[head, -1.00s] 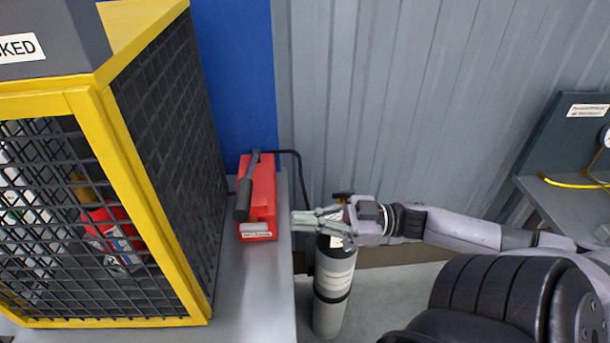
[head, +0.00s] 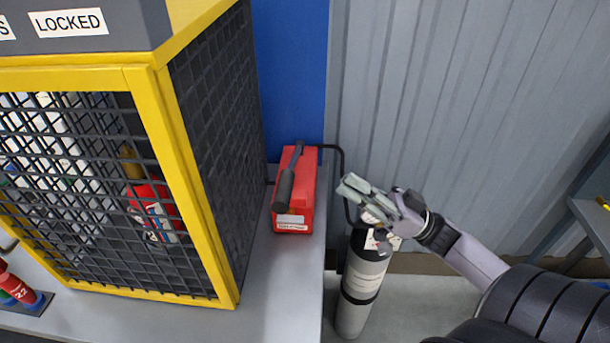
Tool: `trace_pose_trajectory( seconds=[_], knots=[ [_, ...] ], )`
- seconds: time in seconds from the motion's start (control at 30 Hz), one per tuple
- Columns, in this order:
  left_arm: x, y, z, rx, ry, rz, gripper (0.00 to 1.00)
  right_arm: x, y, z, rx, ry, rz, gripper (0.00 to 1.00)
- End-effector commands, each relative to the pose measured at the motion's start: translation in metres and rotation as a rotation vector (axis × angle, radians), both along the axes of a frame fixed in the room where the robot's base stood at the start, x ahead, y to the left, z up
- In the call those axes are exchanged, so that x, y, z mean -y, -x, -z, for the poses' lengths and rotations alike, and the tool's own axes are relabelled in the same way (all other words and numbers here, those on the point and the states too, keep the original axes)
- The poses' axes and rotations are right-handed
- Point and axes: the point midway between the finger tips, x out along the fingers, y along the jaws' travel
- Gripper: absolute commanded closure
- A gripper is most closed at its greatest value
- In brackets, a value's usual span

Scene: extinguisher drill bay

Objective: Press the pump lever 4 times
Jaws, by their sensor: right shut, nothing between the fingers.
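The pump is a red box (head: 308,195) with a white label on its front, standing on the grey bench right of the cage. Its dark pump lever (head: 286,182) lies along the top, with the thick grip end toward me. My right gripper (head: 352,186) is shut and empty. In the picture it is right of the pump, apart from the lever, over the grey cylinder. My left gripper is not in view.
A yellow-framed mesh cage (head: 190,200) marked LOCKED stands close left of the pump. A grey cylinder (head: 362,285) stands beyond the bench's right edge, with a black hose (head: 342,160) behind the pump. Grey bench surface (head: 285,290) is clear in front of the pump.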

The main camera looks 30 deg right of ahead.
Motion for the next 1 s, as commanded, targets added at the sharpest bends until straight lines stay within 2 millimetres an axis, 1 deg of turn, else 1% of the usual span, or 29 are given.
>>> trace_pose_trajectory(
  seconds=[0.13, 0.23, 0.6, 0.63, 0.7, 0.8, 1.0],
  knots=[
    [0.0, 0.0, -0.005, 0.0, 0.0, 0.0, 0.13, -0.005, -0.005, -0.006, 0.003, 0.001, -0.001, 1.0],
    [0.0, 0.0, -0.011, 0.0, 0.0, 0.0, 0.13, -0.015, -0.013, -0.016, 0.005, -0.001, -0.001, 1.0],
    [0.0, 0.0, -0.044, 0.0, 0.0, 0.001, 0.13, -0.064, -0.058, -0.056, 0.005, 0.0, -0.001, 1.0],
    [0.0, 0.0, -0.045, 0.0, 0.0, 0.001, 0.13, -0.067, -0.06, -0.054, 0.001, -0.002, 0.0, 1.0],
    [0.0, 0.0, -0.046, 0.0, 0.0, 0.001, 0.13, -0.068, -0.059, -0.036, -0.004, -0.002, 0.003, 1.0],
    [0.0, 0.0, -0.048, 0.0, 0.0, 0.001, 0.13, -0.071, -0.059, -0.024, -0.001, -0.001, 0.003, 1.0],
    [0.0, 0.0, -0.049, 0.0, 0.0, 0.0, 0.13, -0.074, -0.058, -0.012, 0.001, 0.002, 0.001, 1.0]
  ],
)
